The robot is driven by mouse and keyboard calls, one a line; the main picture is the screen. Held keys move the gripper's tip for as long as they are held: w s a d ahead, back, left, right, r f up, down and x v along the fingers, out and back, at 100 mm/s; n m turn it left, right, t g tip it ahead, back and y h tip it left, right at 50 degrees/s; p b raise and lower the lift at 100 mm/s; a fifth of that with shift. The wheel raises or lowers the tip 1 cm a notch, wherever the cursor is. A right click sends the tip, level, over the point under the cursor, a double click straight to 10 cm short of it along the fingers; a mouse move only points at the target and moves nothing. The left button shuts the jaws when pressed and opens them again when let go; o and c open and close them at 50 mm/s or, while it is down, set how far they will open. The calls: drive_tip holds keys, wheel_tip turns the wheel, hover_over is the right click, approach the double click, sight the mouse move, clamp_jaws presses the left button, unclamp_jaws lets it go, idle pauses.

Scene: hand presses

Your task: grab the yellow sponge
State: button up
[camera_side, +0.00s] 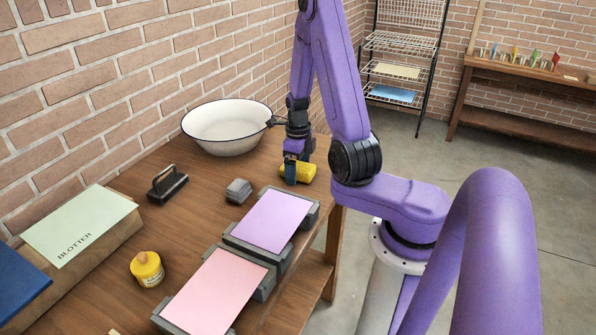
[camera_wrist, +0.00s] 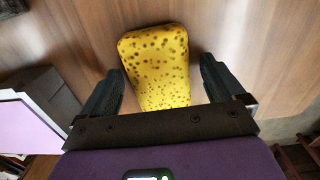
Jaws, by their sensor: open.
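The yellow sponge (camera_side: 299,172) lies on the wooden table near its right edge in the side view. In the wrist view the sponge (camera_wrist: 158,65) shows dark pores and lies between the two fingers, with a gap on each side. My gripper (camera_side: 290,176) is open and low over the sponge in the side view, hiding part of it. In the wrist view my gripper (camera_wrist: 163,82) has its fingers spread to the left and right of the sponge. The sponge's near end is hidden behind the gripper's body. I cannot tell whether the fingertips touch the table.
A white basin (camera_side: 228,128) stands behind the gripper. A small grey block (camera_side: 238,191), a black-handled tool (camera_side: 167,184) and a yellow jar (camera_side: 147,269) are on the table. Two presses with a purple sheet (camera_side: 272,220) and a pink sheet (camera_side: 215,292) stand in front.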

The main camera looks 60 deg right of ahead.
drive_tip(key=c, duration=1)
drive_tip(key=shift+r, duration=0.1)
